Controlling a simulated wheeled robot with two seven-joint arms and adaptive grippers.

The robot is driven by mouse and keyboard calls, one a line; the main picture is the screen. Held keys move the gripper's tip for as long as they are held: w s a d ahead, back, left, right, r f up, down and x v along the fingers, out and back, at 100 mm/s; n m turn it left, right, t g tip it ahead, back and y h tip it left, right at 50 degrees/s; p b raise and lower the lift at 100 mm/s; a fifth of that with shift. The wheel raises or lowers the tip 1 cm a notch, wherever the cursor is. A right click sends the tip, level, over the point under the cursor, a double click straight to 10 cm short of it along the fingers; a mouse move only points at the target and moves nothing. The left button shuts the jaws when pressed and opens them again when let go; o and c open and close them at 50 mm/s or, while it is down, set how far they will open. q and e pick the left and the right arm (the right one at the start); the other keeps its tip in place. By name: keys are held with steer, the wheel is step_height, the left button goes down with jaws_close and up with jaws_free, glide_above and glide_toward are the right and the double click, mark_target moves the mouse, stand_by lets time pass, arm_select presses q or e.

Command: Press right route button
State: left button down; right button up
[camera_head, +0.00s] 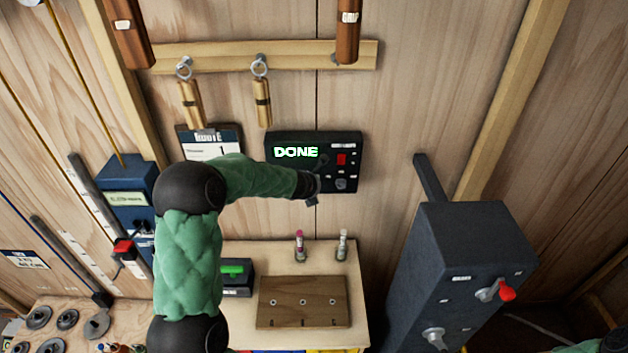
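A black control panel (352,140) is mounted on the wooden back wall. Its lit display (296,152) reads "DONE" in green-white letters. A red part (341,159) and several small light buttons or labels sit on its right side. Their markings are too small to read, so I cannot tell which is the right route button. My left arm, in green padding, reaches across to the panel, and my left gripper (312,190) is at its lower middle. The gripper covers part of the panel. I cannot tell whether it touches it, or whether its fingers are open. My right gripper is out of view.
A dark box (460,250) with a red-tipped lever stands at right. Below the panel, a shelf (262,253) carries a wooden block (303,302) and two small vials. Brass cylinders hang from a rail (215,60) above. A blue device (128,190) stands at left.

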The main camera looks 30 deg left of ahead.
arm_select(q)
steer(key=shift+w+a+p, duration=0.4)
steer(key=shift+w+p, duration=0.1)
steer(key=shift+w, duration=0.15)
stand_by(1.2)
steer(key=shift+s, duration=0.1)
steer(key=shift+s+d+b, duration=0.4)
steer(key=shift+s+b, duration=0.15)
steer(key=shift+s, duration=0.05)
steer(key=shift+s+d+b, duration=0.45)
steer(key=shift+s+b, duration=0.05)
steer(key=shift+s, duration=0.2)
steer(key=shift+s+d+b, duration=0.45)
steer(key=shift+s, duration=0.25)
steer(key=shift+s+d+b, duration=0.45)
steer(key=shift+s+b, duration=0.05)
steer(key=shift+s, duration=0.2)
